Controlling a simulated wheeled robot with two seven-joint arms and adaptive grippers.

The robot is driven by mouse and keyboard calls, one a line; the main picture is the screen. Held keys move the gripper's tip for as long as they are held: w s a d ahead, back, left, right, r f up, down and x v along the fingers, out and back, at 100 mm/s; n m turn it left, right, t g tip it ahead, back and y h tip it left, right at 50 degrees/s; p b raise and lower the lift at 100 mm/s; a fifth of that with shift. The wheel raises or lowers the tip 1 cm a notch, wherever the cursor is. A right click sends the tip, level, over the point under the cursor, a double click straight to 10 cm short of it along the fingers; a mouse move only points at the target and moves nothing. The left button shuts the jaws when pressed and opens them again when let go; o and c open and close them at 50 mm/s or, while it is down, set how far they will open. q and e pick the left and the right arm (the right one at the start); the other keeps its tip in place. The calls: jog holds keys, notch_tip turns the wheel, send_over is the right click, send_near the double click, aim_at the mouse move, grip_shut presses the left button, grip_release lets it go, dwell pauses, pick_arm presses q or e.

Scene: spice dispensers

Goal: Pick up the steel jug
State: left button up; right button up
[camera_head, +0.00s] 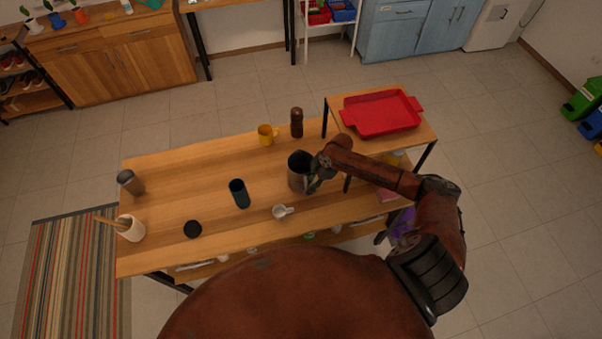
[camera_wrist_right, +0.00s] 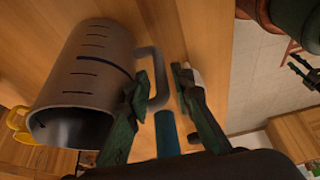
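The steel jug (camera_head: 297,172) is a dark grey open vessel standing upright near the middle of the wooden table. In the right wrist view the jug (camera_wrist_right: 92,70) fills the left side, with slot marks on its wall and its handle (camera_wrist_right: 158,75) facing my gripper. My right gripper (camera_head: 314,181) is at the jug's right side. In the wrist view its fingers (camera_wrist_right: 165,95) are apart, one on each side of the handle; I cannot tell whether they touch it. A dark forked part at that view's right edge may be my left gripper (camera_wrist_right: 304,72).
On the table (camera_head: 165,175) stand a yellow mug (camera_head: 266,135), a brown bottle (camera_head: 297,122), a dark cup (camera_head: 239,193), a small white cup (camera_head: 281,211) and a black disc (camera_head: 193,229). A red tray (camera_head: 380,113) sits on the raised shelf at right.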

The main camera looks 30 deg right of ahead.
jog(key=shift+p+x, duration=0.3)
jog(key=shift+x, duration=1.6)
jog(key=shift+c, duration=0.7)
grip_shut()
jog(key=shift+w+r, duration=0.1)
